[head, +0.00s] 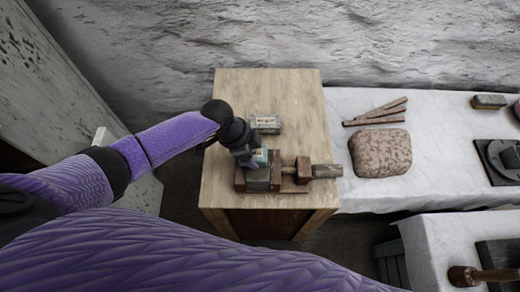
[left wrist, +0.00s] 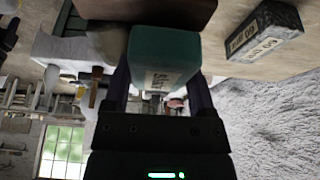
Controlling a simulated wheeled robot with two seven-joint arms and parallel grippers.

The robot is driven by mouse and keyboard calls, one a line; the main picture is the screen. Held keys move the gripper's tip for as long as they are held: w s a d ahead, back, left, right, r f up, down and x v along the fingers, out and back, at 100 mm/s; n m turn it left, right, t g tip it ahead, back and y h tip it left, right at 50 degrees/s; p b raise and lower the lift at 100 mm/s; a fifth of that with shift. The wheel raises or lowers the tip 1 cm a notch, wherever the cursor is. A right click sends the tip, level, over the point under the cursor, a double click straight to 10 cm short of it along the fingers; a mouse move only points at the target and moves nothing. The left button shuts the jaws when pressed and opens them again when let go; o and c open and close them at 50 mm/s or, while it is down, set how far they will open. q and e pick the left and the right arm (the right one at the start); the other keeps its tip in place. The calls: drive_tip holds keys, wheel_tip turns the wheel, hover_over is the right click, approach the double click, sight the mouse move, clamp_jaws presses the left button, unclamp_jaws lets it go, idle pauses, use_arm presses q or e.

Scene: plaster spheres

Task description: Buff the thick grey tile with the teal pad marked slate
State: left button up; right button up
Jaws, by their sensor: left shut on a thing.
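My left gripper (head: 256,163) is shut on the teal pad (head: 262,156), whose pale label also shows in the left wrist view (left wrist: 165,50), with part of a word like "slate" readable. The grey tile (head: 258,181) sits between reddish-brown wooden jaws of a clamp on the wooden cabinet top (head: 225,110). The pad is at the tile's far upper edge in the head view; I cannot tell whether they touch. The gripper covers part of both. My right gripper is not in view.
A second, dark grey pad (head: 266,124) with a pale label lies behind the clamp; it also shows in the left wrist view (left wrist: 265,30). A speckled slab (head: 380,153) and sticks (head: 378,113) lie on a white-covered table.

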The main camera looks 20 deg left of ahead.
use_arm(q)
drive_tip(key=shift+s+a, duration=0.15)
drive_tip(key=shift+a, duration=0.35)
drive_tip(key=shift+d, duration=0.1)
drive_tip(key=shift+w+d+r+p, duration=0.15)
drive_tip(key=shift+d+r+p, duration=0.2)
drive_tip(key=shift+d, duration=0.2)
drive_tip(key=shift+w+d+r+p, duration=0.15)
drive_tip(key=shift+d+r+p, duration=0.1)
drive_tip(key=shift+d+r, duration=0.25)
wheel_tip(320, 180, up, 7)
drive_tip(key=p, duration=0.6)
drive_tip(key=shift+f, duration=0.35)
